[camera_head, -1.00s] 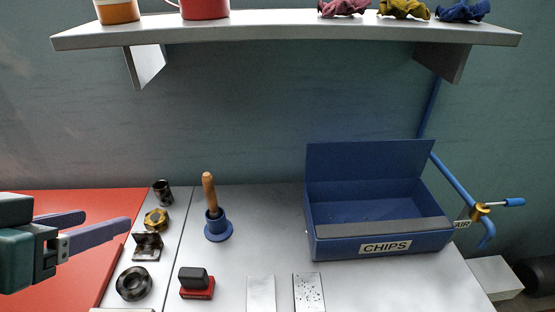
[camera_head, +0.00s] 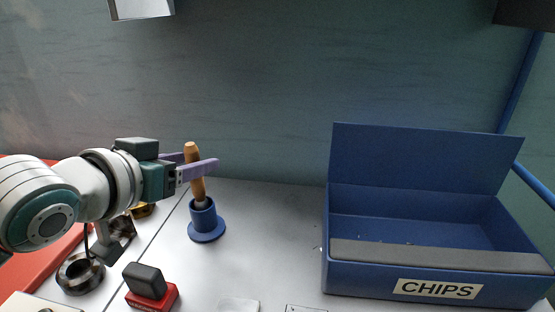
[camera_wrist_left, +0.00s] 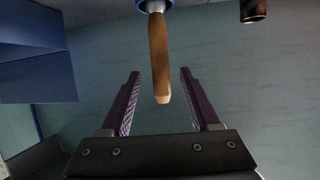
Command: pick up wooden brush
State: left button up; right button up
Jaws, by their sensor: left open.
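The wooden brush (camera_head: 195,176) stands upright, slightly tilted, in a round blue holder (camera_head: 205,222) on the grey cart top; its lower end is hidden inside the holder. My left gripper (camera_head: 195,165) is open at the upper part of the handle, with one purple finger in front of it and one behind. In the left wrist view the brush handle (camera_wrist_left: 159,60) lies between the two open fingers (camera_wrist_left: 160,88), with a gap on each side. The blue holder (camera_wrist_left: 154,5) shows at the top edge there. My right gripper is not seen.
A blue bin (camera_head: 430,275) labelled CHIPS stands at the right. A red block with a black top (camera_head: 148,283) and a dark ring (camera_head: 80,273) lie in front left. The top between holder and bin is clear.

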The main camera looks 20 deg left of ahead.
pick_arm(q)
jog(key=x, duration=0.4)
jog(key=shift+w+a+b, duration=0.1)
jog(key=shift+w+b, duration=0.2)
jog(key=shift+b, duration=0.05)
grip_shut()
